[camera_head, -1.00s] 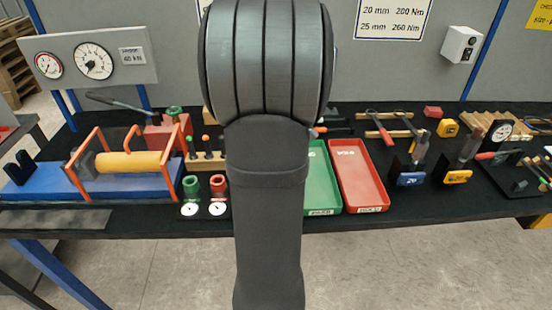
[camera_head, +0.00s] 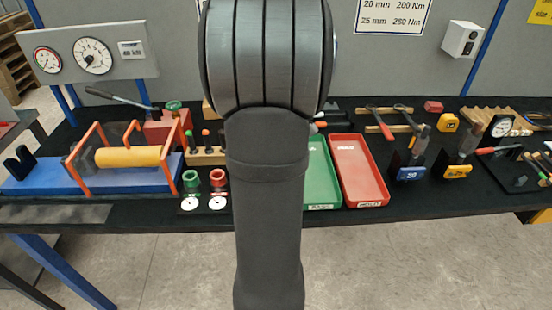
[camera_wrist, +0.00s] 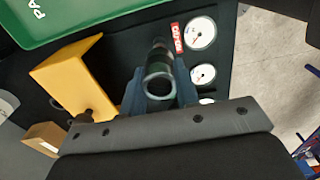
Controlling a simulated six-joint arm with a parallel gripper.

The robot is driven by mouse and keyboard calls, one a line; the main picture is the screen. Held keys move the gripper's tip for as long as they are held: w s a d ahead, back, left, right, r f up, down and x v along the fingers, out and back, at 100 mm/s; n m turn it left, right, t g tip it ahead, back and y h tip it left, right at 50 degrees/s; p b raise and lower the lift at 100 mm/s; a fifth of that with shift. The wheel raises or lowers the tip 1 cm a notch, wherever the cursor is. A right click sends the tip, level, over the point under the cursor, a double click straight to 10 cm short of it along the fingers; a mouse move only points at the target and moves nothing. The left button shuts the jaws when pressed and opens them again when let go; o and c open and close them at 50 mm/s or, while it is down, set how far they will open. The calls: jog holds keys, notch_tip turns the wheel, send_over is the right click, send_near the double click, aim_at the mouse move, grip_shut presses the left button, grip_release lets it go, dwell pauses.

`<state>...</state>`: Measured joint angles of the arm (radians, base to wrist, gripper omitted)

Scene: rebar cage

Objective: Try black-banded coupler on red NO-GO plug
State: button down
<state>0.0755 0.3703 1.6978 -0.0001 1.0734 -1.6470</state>
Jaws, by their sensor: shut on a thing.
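My gripper (camera_wrist: 159,95) is shut on a dark, hollow tube, the coupler (camera_wrist: 160,80), in the wrist view. Its open round end with a pale rim faces the camera; a black band cannot be made out clearly. In the head view my own arm hides the gripper and the coupler. A red round piece (camera_head: 218,178), which looks like the NO-GO plug, stands on the bench left of my arm, beside a green one (camera_head: 191,182). A white dial lies in front of each. The red piece itself cannot be told apart in the wrist view.
A green tray (camera_head: 322,204) and a red tray (camera_head: 360,171) lie right of my arm. A wooden rack (camera_head: 206,158) with upright tools stands behind the plugs. A yellow angled block (camera_wrist: 66,72) is close to my gripper. White dials (camera_wrist: 200,32) lie on the black mat.

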jog(key=shift+f, duration=0.15)
jog(key=shift+f, duration=2.75)
jog(key=c, duration=1)
grip_release()
notch_tip(320, 180, up, 17)
jog(key=shift+r, duration=0.2)
jog(key=shift+f, duration=0.1)
